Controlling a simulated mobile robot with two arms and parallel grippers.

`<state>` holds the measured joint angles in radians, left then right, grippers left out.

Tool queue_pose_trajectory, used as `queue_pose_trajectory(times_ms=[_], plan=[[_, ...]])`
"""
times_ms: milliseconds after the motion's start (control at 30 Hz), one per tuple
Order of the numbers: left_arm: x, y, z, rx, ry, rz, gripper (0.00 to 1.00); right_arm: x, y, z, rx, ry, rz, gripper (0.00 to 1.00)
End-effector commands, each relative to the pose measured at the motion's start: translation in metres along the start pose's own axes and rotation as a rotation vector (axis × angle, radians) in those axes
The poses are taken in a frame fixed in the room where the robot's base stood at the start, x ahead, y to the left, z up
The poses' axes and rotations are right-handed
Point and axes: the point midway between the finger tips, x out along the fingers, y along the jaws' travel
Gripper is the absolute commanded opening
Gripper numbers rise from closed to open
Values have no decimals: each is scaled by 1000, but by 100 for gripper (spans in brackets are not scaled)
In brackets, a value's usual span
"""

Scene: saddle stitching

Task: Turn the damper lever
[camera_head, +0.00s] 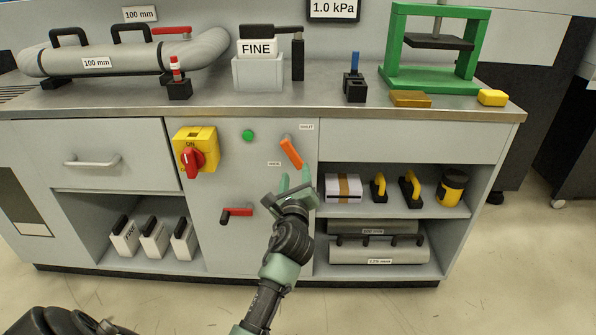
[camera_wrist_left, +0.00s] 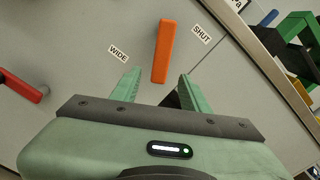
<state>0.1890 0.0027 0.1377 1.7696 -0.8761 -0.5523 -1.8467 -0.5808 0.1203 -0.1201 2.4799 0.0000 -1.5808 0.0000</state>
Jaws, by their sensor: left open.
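The orange damper lever (camera_head: 291,153) is on the cabinet's front panel. In the head view it slants from its upper-left end down to the right. The left wrist view shows the lever (camera_wrist_left: 164,50) nearly upright between a WIDE label (camera_wrist_left: 119,53) on the left and a SHUT label (camera_wrist_left: 202,35) on the right. My left gripper (camera_head: 295,178) is open just below the lever's lower end. In the left wrist view the fingers of the gripper (camera_wrist_left: 159,78) stand on either side of that end, with a gap on both sides. My right gripper is not in view.
On the same panel are a yellow switch box (camera_head: 184,138) with a red knob, a green button (camera_head: 248,135) and a red-handled crank (camera_head: 237,212). Open shelves with yellow-handled tools (camera_head: 410,188) lie to the right. The worktop edge (camera_head: 350,114) juts above.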

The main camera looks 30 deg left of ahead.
Motion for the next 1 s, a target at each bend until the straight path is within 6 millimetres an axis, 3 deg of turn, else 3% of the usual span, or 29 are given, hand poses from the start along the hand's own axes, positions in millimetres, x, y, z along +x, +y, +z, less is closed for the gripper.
queue_pose_trajectory(times_ms=[333,500,867,1000], plan=[[52,0,1,1,-3,0,45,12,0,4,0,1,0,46],[70,0,0,0,-1,-1,45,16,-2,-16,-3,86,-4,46],[76,0,1,0,1,-1,45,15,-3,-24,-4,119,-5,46],[76,0,1,0,1,-1,9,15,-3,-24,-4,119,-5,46]])
